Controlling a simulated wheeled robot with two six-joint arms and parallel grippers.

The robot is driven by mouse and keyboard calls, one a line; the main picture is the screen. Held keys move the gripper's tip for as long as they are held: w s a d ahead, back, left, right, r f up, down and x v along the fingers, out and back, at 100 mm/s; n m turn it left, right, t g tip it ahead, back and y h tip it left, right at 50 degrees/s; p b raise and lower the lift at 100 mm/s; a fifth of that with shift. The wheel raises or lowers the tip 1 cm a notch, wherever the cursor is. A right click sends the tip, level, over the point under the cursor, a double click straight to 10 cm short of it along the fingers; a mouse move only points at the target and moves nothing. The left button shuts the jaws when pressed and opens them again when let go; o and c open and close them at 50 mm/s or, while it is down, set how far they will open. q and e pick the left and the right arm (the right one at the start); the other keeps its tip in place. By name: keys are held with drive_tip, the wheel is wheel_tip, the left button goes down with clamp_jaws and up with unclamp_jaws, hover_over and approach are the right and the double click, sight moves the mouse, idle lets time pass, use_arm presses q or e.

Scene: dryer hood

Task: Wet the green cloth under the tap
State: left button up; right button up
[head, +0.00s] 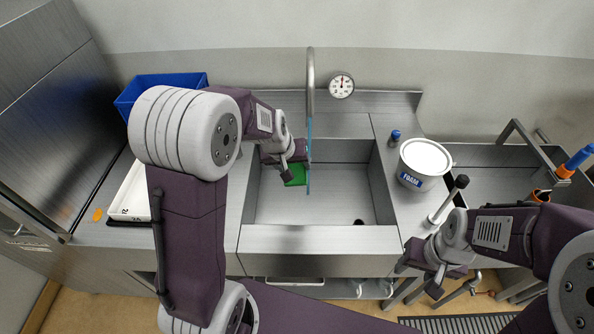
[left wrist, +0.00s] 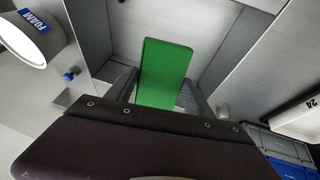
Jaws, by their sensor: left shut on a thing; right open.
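The green cloth (head: 296,174) is held by my left gripper (head: 287,168) over the left part of the sink basin (head: 340,205). In the left wrist view the cloth (left wrist: 164,72) stands out between the two fingers. The tap (head: 311,75) arches over the basin and a thin blue stream of water (head: 309,155) runs straight down from it. The cloth's right edge is close beside the stream; I cannot tell whether they touch. My right gripper (head: 424,277) is open and empty at the front right of the counter.
A white tub marked FOAM (head: 424,160), a small blue-topped item (head: 395,136) and a black-knobbed lever (head: 450,196) stand right of the basin. A blue crate (head: 150,88) and a white tray (head: 131,196) are at the left. A round gauge (head: 341,85) is behind.

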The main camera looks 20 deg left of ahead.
use_arm(q)
drive_tip(key=shift+a, duration=1.4)
drive_tip(key=w+d+p, duration=0.1)
drive_tip(key=w+d, duration=0.1)
drive_tip(key=shift+w+t, duration=0.3)
drive_tip(key=w+p, duration=0.2)
drive_tip(key=w, duration=0.1)
drive_tip(key=shift+a+f, duration=0.15)
drive_tip(key=shift+f, duration=0.25)
drive_tip(key=w+d+f+p, duration=0.2)
drive_tip(key=w+p, duration=0.2)
drive_tip(key=w, duration=0.4)
drive_tip(key=shift+w, duration=0.15)
use_arm(e)
wheel_tip(320, 180, up, 7)
drive_tip(key=a, duration=0.1)
drive_tip(key=shift+s+a, duration=0.15)
drive_tip(key=shift+a, duration=0.2)
drive_tip(key=shift+r, duration=0.1)
